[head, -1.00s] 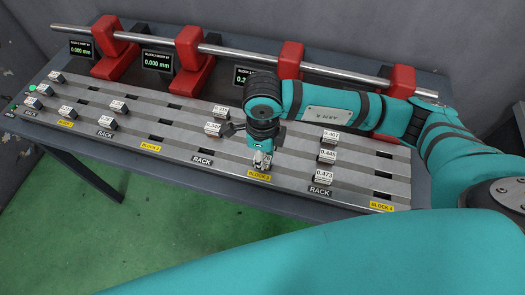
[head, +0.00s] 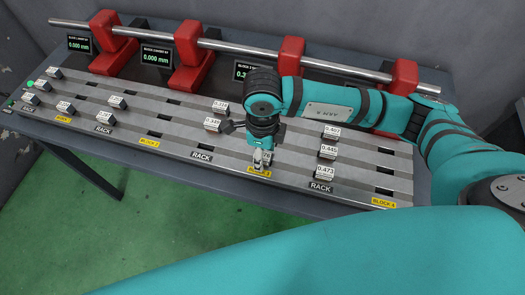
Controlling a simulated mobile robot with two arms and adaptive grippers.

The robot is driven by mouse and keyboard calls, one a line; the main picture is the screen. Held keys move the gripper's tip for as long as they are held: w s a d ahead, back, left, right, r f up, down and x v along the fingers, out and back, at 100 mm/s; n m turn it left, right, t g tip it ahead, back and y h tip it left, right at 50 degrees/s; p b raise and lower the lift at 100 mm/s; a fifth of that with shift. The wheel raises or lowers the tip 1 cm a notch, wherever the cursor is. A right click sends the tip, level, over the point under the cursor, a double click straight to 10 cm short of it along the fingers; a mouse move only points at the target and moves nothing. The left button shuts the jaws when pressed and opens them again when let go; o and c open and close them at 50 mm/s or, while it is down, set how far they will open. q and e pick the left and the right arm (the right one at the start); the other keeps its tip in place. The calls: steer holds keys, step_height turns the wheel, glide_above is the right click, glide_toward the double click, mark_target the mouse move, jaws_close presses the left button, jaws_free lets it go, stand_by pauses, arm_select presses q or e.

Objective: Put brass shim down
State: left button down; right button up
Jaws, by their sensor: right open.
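My right gripper (head: 259,165) is open and points down at the front row of the grey slotted fixture (head: 225,160), just above the yellow BLOCK 3 label. A small shim block (head: 267,157) with a partly hidden label shows right beside its fingers; I cannot tell whether the fingers touch it. Other labelled shims sit on the fixture, such as 0.349 (head: 213,125) and 0.473 (head: 325,172). None looks clearly brass-coloured. My left gripper is not in view.
Red blocks (head: 193,55) stand along a steel bar (head: 240,45) behind the fixture, with small displays (head: 157,58) in front. My right arm covers part of the back right. Several slots between the labelled shims are empty.

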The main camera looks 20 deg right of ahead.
steer(key=shift+r+p, duration=0.4)
steer(key=shift+p, duration=0.1)
step_height(320, 180, up, 12)
steer(key=b, duration=0.2)
